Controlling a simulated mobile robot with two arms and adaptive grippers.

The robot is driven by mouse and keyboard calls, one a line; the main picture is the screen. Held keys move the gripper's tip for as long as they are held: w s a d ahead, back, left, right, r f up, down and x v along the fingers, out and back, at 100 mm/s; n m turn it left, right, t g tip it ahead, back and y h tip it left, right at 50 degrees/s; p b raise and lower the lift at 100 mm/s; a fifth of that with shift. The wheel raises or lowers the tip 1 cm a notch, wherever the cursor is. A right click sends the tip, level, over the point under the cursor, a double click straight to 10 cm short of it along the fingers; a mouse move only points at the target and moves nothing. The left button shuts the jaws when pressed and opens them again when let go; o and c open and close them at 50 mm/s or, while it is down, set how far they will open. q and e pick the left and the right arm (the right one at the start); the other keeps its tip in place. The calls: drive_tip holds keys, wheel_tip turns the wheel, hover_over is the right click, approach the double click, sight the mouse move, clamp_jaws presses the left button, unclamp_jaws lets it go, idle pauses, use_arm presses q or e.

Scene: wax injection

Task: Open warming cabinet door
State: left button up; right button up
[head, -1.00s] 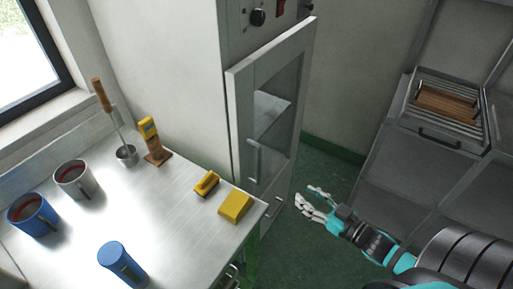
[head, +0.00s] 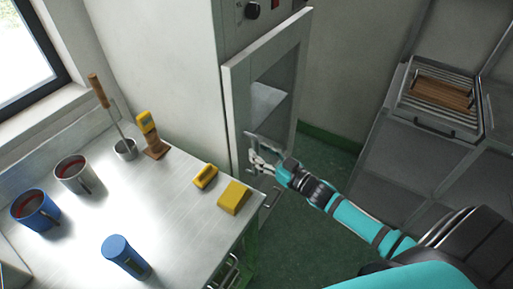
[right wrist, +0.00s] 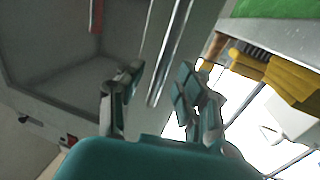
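The warming cabinet (head: 178,60) stands behind the table, with its framed glass door (head: 236,105) on the front. In the right wrist view the metal handle bar (right wrist: 172,48) runs between the two fingers of the right gripper (right wrist: 160,74). The fingers are apart on either side of the bar, with visible room around it. My left gripper is not in view.
A rack with a wooden board (head: 440,95) stands at right. Green floor between is clear.

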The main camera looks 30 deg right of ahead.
drive_tip(key=shift+x, duration=1.05)
clamp_jaws()
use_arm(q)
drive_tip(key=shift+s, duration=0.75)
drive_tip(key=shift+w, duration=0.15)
